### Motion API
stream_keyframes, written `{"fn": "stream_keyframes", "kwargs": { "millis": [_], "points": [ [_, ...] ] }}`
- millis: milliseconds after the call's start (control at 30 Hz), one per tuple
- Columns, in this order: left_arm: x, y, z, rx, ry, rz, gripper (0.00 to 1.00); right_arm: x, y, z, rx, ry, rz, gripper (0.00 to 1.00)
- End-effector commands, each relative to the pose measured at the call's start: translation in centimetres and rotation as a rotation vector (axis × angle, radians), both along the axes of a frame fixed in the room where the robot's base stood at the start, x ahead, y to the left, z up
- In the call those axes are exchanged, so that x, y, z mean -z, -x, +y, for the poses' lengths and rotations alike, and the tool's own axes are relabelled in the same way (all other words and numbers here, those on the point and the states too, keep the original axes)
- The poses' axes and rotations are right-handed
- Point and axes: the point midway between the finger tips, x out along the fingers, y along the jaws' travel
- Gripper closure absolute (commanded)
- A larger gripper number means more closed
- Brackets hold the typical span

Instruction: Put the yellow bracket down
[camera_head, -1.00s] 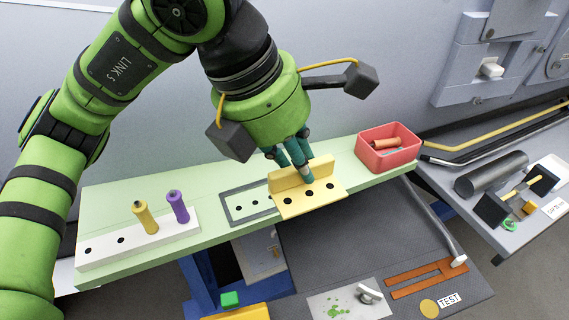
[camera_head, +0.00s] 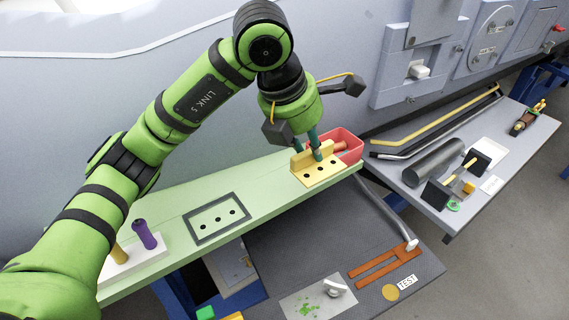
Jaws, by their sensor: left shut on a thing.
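The yellow bracket (camera_head: 320,172) is an L-shaped piece with several dark holes in its flat flange and a raised back wall. It is over the right end of the pale green bench top (camera_head: 270,193), in front of the red bin. I cannot tell whether it touches the bench. My left gripper (camera_head: 314,154) comes down from above and is shut on the bracket's raised wall. A dark-framed rectangle with holes (camera_head: 217,219) lies bare on the bench, left of the bracket. My right gripper is not in view.
The red bin (camera_head: 350,150) stands close behind the bracket, partly hidden by it. A white block (camera_head: 122,266) with a purple peg (camera_head: 144,234) and a yellow peg (camera_head: 119,254) is at the bench's left. The bench between frame and bracket is clear.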

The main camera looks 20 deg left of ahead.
Motion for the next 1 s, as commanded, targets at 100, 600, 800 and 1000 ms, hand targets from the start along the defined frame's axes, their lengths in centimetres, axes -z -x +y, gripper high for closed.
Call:
{"fn": "stream_keyframes", "kwargs": {
  "millis": [100, 600, 800, 1000],
  "points": [
    [1.4, -0.5, 2.9, -0.005, 0.000, 0.005, 1.00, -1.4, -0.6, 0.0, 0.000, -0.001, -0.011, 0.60],
    [6.0, -1.2, 6.3, 0.003, 0.001, 0.003, 1.00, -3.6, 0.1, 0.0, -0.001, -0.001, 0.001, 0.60],
    [7.8, -1.3, 6.3, 0.002, 0.001, -0.001, 1.00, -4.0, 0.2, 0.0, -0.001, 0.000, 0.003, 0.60],
    [7.8, -1.4, 6.3, 0.003, 0.002, -0.003, 1.00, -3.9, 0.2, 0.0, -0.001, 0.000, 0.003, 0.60]
  ]
}}
